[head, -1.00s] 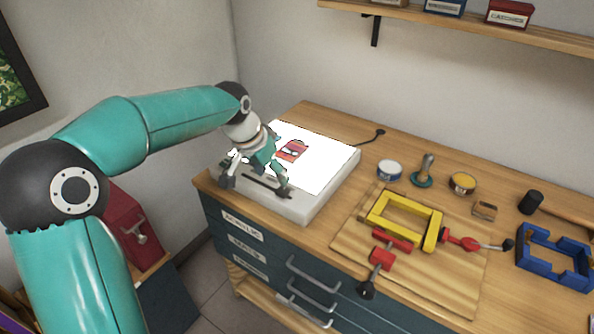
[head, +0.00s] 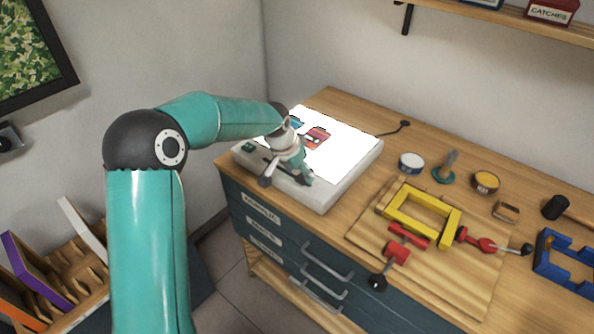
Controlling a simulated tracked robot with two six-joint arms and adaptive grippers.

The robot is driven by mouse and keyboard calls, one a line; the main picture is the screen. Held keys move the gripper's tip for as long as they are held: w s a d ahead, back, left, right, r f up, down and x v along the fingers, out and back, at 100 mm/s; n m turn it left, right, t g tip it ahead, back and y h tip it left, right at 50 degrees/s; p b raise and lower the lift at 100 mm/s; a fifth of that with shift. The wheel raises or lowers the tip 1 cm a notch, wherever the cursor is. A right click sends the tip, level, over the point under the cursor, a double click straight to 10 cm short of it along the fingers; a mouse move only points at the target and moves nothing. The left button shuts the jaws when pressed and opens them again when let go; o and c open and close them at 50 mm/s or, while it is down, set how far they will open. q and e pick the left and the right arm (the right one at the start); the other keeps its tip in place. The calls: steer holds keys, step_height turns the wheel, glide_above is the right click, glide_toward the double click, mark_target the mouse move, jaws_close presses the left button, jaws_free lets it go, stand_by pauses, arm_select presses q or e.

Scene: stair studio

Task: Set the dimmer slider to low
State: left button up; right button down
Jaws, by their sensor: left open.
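The light box (head: 345,145) with a glowing white top lies at the left end of the bench. The dimmer's dark slot (head: 284,168) runs along its front ledge, partly covered by my left gripper. I cannot make out the slider knob or its setting. My left gripper (head: 287,182) is open, pointing down at the front ledge, its fingers spread along the slot. I cannot tell whether a finger touches the ledge. A green button (head: 248,147) shows at the ledge's left end. My right gripper is not in view.
Red (head: 317,137) and blue pieces lie on the lit top. A yellow clamp frame (head: 420,215) with red parts lies on a wooden board to the right. Tins (head: 411,163) and a stamp-like tool (head: 445,168) stand behind it. A shelf hangs above.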

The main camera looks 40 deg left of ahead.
arm_select(q)
steer(key=shift+x, duration=1.1)
jaws_close()
